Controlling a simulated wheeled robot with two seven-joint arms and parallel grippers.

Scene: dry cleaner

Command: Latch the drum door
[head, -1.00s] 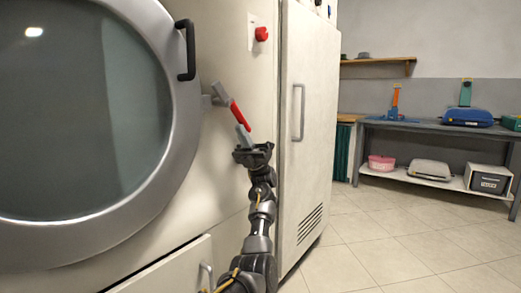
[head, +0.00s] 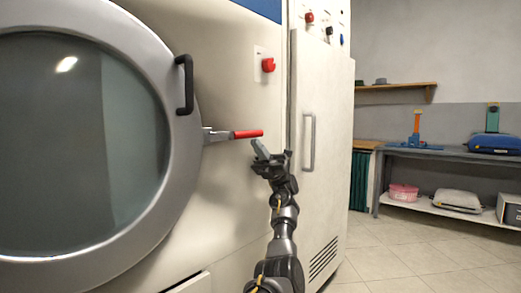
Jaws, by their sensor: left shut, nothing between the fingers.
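The round drum door (head: 182,165), a grey ring around dark glass, lies against the machine front at the left. A black handle (head: 186,85) is on its upper right rim. The latch lever (head: 247,134) has a red grip and points right, about level, from a grey bracket (head: 212,136) at the door's right edge. My left gripper (head: 260,150) is shut and empty, just below the right end of the red grip. I cannot tell whether its fingertips touch the grip. My right gripper is out of view.
A red button (head: 268,65) is on the machine front above the lever. A tall white cabinet door (head: 325,150) with a vertical handle (head: 309,142) stands close right of my gripper. A grey workbench (head: 450,155) is at the far right, with open floor before it.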

